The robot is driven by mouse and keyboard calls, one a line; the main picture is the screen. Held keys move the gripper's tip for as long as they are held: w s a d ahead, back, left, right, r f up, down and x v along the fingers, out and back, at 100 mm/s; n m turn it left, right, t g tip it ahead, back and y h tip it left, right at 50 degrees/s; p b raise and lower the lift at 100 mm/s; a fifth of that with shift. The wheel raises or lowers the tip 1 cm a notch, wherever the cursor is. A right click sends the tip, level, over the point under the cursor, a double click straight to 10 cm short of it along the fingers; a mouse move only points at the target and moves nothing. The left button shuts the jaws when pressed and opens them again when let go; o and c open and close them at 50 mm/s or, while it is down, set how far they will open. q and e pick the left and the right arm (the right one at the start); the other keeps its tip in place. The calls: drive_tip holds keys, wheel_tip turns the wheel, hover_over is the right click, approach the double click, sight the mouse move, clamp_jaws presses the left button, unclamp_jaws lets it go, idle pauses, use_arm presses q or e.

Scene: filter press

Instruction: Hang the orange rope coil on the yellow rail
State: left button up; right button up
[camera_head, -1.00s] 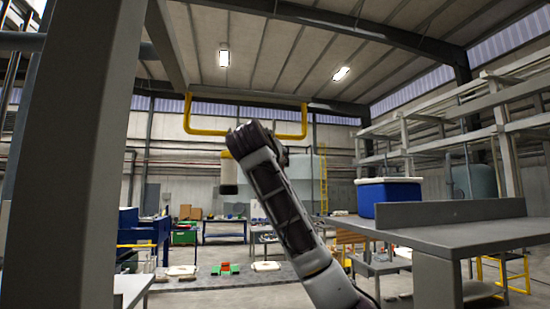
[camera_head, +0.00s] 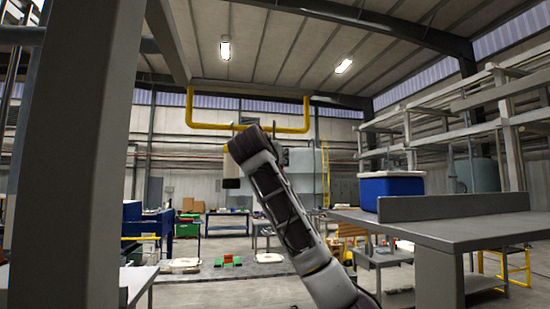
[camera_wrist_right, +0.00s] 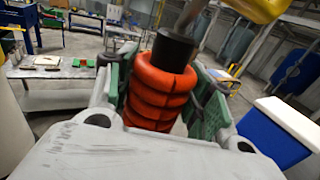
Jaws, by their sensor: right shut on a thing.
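The yellow rail (camera_head: 212,126) hangs high in the head view as a wide U-shaped bar. Part of its lower bar is behind my right arm. In the right wrist view, a yellow bar end (camera_wrist_right: 258,8) shows at the top edge. The orange rope coil (camera_wrist_right: 158,100) stands between the green pads of my right gripper (camera_wrist_right: 165,88), which is shut on it. Whether the rod touches the bar cannot be told. My left gripper is out of view.
A thick grey post (camera_head: 75,160) fills the left of the head view. A grey bench (camera_head: 460,228) with a blue box (camera_head: 391,192) stands at right. Work tables (camera_head: 228,222) stand farther back. The air around the rail looks clear.

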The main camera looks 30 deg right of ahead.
drive_tip(key=shift+f, duration=0.45)
idle(0.3)
drive_tip(key=o, duration=1.3)
drive_tip(key=shift+f, duration=0.1)
drive_tip(key=shift+a, duration=0.1)
drive_tip(key=v, duration=1.2)
drive_tip(key=shift+w, duration=0.1)
